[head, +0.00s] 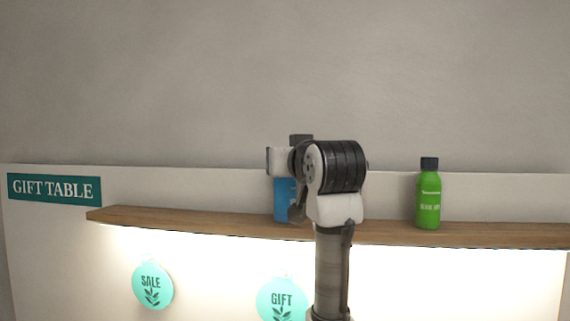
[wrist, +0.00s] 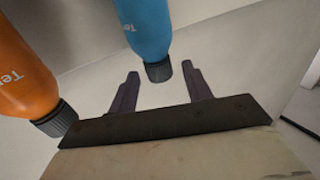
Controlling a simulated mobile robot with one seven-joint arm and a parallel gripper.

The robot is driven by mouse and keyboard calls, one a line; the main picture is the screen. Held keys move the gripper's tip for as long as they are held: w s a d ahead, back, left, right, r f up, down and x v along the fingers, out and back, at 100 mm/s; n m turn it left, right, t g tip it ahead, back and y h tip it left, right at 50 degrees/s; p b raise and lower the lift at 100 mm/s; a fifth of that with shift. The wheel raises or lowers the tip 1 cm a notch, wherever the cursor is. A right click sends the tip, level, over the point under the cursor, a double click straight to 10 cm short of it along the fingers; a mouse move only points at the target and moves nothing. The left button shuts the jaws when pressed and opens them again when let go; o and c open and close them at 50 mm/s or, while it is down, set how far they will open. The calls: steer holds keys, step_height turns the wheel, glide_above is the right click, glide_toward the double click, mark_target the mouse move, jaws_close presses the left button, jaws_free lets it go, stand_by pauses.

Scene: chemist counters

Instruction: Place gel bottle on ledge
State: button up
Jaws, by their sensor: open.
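A blue bottle (head: 281,202) stands at the ledge (head: 180,218), partly hidden behind my arm in the head view. In the wrist view the blue bottle (wrist: 145,25) appears cap-down, its dark cap between the tips of my gripper (wrist: 160,70). The fingers are open, one on each side of the cap, with gaps showing. An orange bottle (wrist: 22,75) with a dark cap is at the left of the wrist view, outside the fingers. A green bottle (head: 429,205) with a black cap stands upright on the ledge at right. No label readably says gel.
The wooden ledge is clear between its left end and the blue bottle, and right of the green bottle. A GIFT TABLE sign (head: 54,189) is at left. Round SALE (head: 152,285) and GIFT (head: 282,300) tags are below the ledge. A wall (head: 280,70) rises behind.

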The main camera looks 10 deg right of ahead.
steer(key=s+b, duration=0.3)
steer(key=s, duration=0.6)
steer(key=shift+s+d, duration=0.35)
steer(key=shift+d, duration=0.05)
